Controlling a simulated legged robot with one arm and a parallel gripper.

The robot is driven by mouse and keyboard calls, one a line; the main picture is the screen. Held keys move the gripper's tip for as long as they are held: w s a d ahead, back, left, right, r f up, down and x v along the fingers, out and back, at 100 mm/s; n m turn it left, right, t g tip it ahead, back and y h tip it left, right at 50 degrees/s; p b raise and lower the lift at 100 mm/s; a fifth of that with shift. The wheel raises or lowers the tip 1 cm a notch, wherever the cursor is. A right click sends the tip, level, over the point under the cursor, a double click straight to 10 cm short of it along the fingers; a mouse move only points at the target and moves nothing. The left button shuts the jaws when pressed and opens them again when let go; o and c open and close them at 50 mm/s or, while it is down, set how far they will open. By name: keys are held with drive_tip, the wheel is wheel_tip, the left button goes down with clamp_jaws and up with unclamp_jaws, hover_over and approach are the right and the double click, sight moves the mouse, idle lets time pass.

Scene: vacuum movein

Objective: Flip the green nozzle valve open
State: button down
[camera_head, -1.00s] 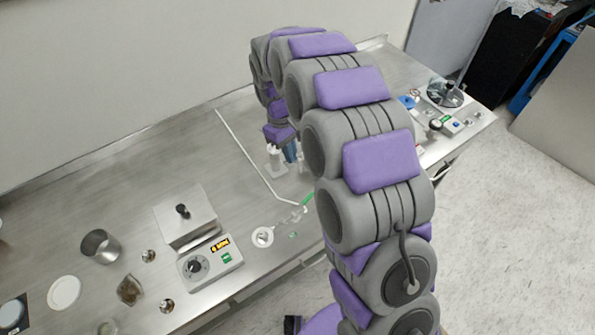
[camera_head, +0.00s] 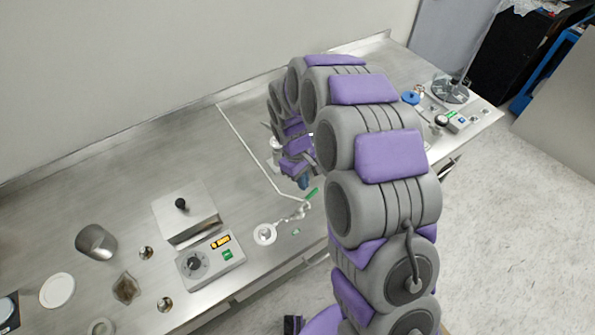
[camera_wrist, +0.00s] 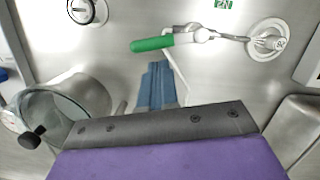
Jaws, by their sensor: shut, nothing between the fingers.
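The green valve handle (camera_head: 311,194) is at the end of a pale nozzle fitting (camera_head: 292,213) on the steel bench. In the wrist view the green handle (camera_wrist: 152,44) lies nearly level at the upper middle, left of the fitting's body (camera_wrist: 190,37). The fitting runs to a round white base (camera_wrist: 268,42). My gripper's blue fingers (camera_wrist: 157,68) are shut and empty, just below the handle in the wrist view. In the head view my gripper (camera_head: 304,184) is close beside the handle, up and left of it. I cannot tell whether they touch.
A hotplate-like box (camera_head: 210,258) with a dial stands left of the fitting. A metal cup (camera_head: 96,243) and small dishes are farther left. A glass vessel (camera_wrist: 65,100) is left of my gripper in the wrist view. A stand (camera_head: 450,90) is at the far right.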

drive_tip(key=shift+s+d+f, duration=0.25)
drive_tip(key=shift+d, duration=0.5)
